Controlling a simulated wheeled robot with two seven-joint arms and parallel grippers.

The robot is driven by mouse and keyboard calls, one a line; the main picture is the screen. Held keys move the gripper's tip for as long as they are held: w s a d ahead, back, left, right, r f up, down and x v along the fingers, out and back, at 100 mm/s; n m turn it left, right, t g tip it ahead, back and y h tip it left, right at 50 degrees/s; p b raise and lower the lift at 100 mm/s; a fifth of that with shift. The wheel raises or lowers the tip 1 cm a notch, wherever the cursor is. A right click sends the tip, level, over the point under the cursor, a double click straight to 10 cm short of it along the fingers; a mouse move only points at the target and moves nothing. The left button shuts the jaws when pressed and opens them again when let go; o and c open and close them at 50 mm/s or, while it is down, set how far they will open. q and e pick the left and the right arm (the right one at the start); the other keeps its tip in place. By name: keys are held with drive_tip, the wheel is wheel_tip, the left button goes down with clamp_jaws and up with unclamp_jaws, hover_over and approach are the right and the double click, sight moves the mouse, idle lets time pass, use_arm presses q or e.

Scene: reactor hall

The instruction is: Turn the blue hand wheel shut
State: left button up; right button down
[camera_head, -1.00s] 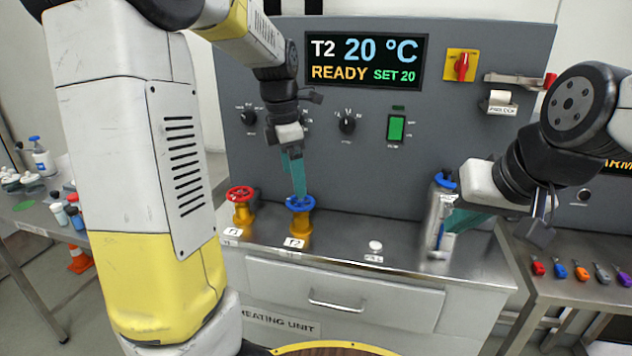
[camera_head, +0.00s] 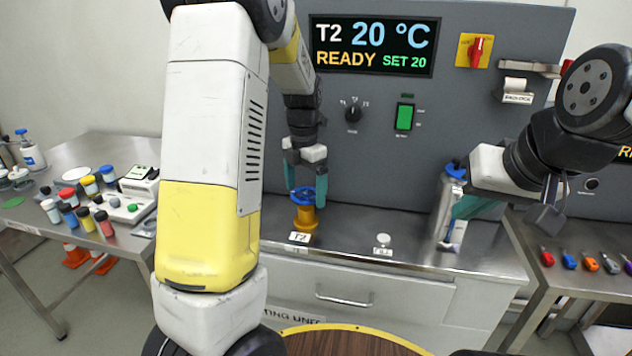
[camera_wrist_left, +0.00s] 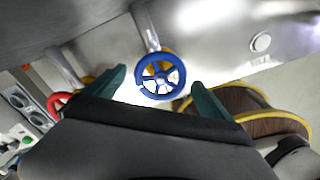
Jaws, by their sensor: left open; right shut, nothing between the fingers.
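The blue hand wheel (camera_head: 304,195) sits on a yellow valve body (camera_head: 305,217) behind the T2 label (camera_head: 300,237) on the steel bench top. In the left wrist view the wheel (camera_wrist_left: 161,75) shows its rim and spokes between the fingers. My left gripper (camera_head: 306,188) points down at the wheel. Its green fingers (camera_wrist_left: 157,88) are spread to either side of the rim, with gaps visible in the wrist view. My right gripper (camera_head: 462,212) is shut and empty, beside a grey metal flask (camera_head: 447,200) with a blue top.
A red wheel (camera_wrist_left: 58,104) shows beside the blue one in the wrist view. The control panel display (camera_head: 374,46) reads T2 20 °C, READY, SET 20. A round FILL cap (camera_head: 383,240) sits on the bench. A side table (camera_head: 110,155) at left holds several bottles.

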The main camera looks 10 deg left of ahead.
use_arm(q)
drive_tip(key=shift+c, duration=0.4)
drive_tip(key=c, duration=1.3)
